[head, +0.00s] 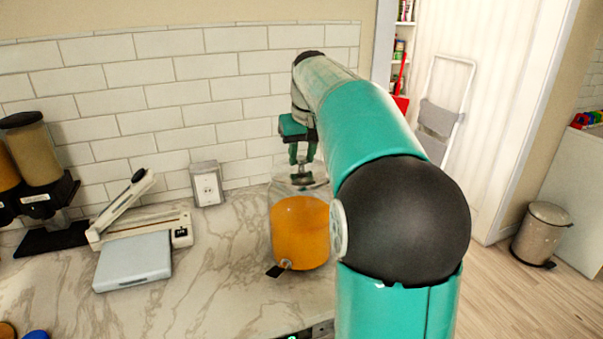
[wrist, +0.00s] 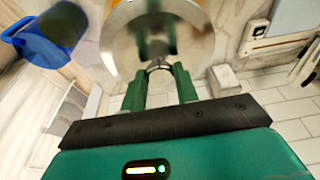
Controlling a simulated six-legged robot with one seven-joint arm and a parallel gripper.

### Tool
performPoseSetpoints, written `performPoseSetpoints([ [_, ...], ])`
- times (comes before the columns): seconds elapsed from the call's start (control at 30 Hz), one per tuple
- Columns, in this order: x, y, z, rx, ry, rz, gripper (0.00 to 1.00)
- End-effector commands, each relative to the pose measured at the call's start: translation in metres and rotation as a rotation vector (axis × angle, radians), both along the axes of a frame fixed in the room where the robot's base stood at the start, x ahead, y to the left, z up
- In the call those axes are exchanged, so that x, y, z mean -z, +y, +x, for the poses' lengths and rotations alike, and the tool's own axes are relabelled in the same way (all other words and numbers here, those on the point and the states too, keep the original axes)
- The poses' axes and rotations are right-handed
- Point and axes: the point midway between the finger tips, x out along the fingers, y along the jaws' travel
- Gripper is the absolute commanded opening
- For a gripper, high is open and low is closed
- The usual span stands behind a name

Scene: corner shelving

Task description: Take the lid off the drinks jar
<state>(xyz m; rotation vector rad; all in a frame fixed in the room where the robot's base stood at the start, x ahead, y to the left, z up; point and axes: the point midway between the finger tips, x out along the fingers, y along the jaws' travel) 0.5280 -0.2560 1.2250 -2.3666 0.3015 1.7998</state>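The drinks jar (head: 300,237) stands on the marble counter, a clear vessel of orange drink with a tap low at its front. Its round, shiny lid (head: 288,184) is on top, partly hidden by my arm. In the wrist view the lid (wrist: 122,42) is seen from above with its small knob (wrist: 159,66) near the middle. My gripper (head: 302,160) points down at the lid. I cannot see a gap between lid and jar.
Dark-based dispensers (head: 42,190) stand at the far left. A bin (head: 542,232) stands on the floor at right.

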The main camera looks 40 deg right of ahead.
Motion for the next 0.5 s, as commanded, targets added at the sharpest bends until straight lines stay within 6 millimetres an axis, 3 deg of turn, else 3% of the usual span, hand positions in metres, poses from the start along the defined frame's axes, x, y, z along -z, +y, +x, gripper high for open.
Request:
performPoseSetpoints([
  [0.5, -0.0096, -0.0002, 0.0001, 0.000, -0.002, -0.001, 0.00],
])
